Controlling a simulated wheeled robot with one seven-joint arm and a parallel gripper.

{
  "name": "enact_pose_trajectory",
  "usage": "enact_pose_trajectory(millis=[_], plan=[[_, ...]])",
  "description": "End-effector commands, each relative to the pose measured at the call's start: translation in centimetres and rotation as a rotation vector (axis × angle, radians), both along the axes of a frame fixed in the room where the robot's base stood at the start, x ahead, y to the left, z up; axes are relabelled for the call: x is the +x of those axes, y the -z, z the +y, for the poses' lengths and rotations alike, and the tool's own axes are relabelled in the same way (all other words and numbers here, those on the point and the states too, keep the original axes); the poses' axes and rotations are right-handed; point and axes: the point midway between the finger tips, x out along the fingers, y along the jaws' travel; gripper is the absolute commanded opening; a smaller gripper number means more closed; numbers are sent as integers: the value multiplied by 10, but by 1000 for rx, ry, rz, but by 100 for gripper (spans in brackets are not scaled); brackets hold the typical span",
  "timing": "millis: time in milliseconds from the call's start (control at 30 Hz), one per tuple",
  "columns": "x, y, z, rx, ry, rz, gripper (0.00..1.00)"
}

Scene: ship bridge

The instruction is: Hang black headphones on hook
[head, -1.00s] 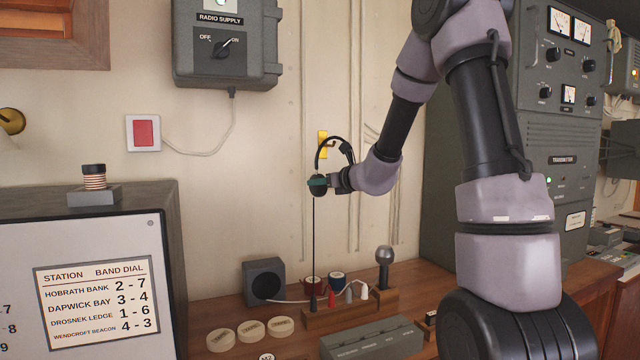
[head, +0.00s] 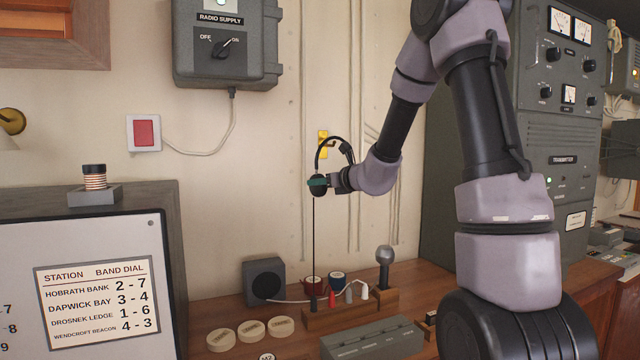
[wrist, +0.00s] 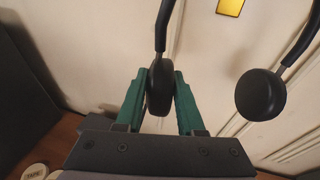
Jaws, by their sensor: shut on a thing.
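The black headphones (head: 320,158) are held up in front of the wall, band on top, with a thin dark cord hanging down toward the desk. My gripper (head: 318,182) is shut on one ear cup. In the wrist view that ear cup (wrist: 158,92) sits between the green fingers of my gripper (wrist: 160,100), and the other ear cup (wrist: 260,95) hangs free at the right. The yellow hook plate (head: 322,143) is on the wall behind the headband. It also shows at the top of the wrist view (wrist: 231,6). The hook's prong is not clearly visible, and I cannot tell whether the band touches it.
Below is a wooden desk (head: 215,318) with a small speaker (head: 265,281), round tins (head: 250,330), a rack with plugs (head: 335,316) and a microphone (head: 384,265). A red wall switch (head: 146,133) and a radio supply box (head: 226,45) are left of the hook. A tall transmitter cabinet (head: 560,130) stands right.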

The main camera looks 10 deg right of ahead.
Motion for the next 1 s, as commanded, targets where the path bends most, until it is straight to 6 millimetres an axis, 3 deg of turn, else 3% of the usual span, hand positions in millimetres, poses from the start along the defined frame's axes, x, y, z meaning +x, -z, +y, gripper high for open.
enact_pose_trajectory(millis=[1000], plan=[[18,2,4,0,0,-1,0]])
